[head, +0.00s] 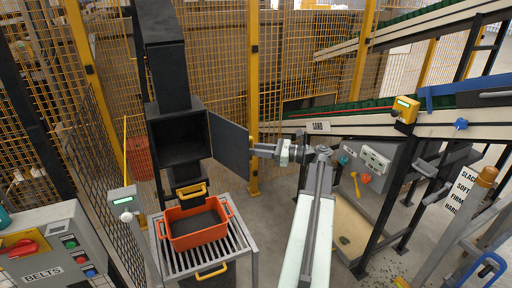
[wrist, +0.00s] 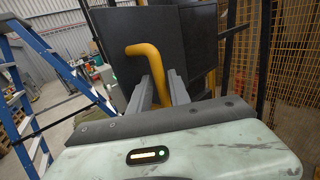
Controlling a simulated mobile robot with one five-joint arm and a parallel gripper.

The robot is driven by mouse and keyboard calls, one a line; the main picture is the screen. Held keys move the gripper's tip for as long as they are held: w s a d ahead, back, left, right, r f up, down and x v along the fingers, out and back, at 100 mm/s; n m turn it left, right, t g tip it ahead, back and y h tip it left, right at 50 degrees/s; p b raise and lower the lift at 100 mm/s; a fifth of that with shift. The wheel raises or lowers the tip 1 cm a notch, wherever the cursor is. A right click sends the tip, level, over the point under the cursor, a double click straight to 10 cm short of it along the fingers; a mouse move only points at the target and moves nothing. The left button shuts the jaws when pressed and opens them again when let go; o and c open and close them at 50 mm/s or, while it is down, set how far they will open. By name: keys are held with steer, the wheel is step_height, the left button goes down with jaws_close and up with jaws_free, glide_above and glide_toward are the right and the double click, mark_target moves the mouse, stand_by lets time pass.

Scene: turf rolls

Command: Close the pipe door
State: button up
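The pipe door (head: 229,146) is a dark flat panel. It stands open, swung out to the right of the dark box (head: 181,139) on the thick vertical pipe (head: 163,60). The box's inside is visible and dark. A bent yellow handle (head: 263,149) sticks out from the door's right side; it also shows in the wrist view (wrist: 146,51), in front of the dark panel (wrist: 188,45). My gripper (head: 279,152) is at the handle, to the right of the door. In the wrist view my gripper's fingers (wrist: 160,82) lie on both sides of the handle, with little gap visible.
An orange crate (head: 199,241) stands on a roller stand below the box. Yellow mesh fencing (head: 215,60) is behind the door. A conveyor with a SAND sign (head: 318,127) is at the right. A BELTS panel (head: 45,272) is at the lower left.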

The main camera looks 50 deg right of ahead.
steer(key=shift+w+a, duration=0.2)
steer(key=shift+w, duration=0.1)
jaws_close()
stand_by(1.1)
